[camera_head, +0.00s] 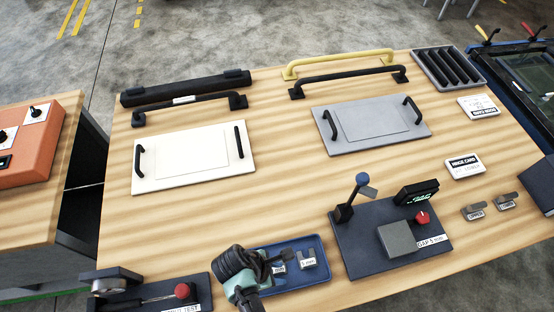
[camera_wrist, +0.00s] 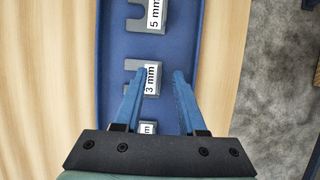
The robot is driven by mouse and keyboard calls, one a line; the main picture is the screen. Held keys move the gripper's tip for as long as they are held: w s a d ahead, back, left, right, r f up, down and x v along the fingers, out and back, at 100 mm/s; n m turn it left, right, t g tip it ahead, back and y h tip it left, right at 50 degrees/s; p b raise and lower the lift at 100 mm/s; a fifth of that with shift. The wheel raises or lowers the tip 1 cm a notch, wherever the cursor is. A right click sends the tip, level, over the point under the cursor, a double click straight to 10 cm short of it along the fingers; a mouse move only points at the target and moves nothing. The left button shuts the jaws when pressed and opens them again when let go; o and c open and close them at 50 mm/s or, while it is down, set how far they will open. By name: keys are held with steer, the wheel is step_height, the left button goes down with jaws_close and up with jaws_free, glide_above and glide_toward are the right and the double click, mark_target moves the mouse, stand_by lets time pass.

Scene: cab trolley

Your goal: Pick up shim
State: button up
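The blue tray (camera_head: 300,279) stands near the front of the bench in the head view. In the wrist view the tray (camera_wrist: 112,50) holds grey notched shims: one labelled 5 mm (camera_wrist: 136,26), one labelled 3 mm (camera_wrist: 133,88), and one mostly hidden behind my gripper, its label (camera_wrist: 148,128) partly showing. My gripper (camera_wrist: 162,72) is open above the tray. Its left finger overlaps the 3 mm shim and its right finger is to the right of it; nothing shows held. In the head view my gripper (camera_head: 284,257) hides part of the tray.
A gauge fixture with a blue-knobbed lever (camera_head: 362,180) and grey block (camera_head: 397,238) stands right of the tray. A test fixture with a red knob (camera_head: 182,291) is at left. White (camera_head: 160,180) and grey (camera_head: 345,145) handled panels lie behind. Bench between them is clear.

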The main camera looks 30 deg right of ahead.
steer(key=shift+c, duration=0.3)
jaws_close()
stand_by(1.1)
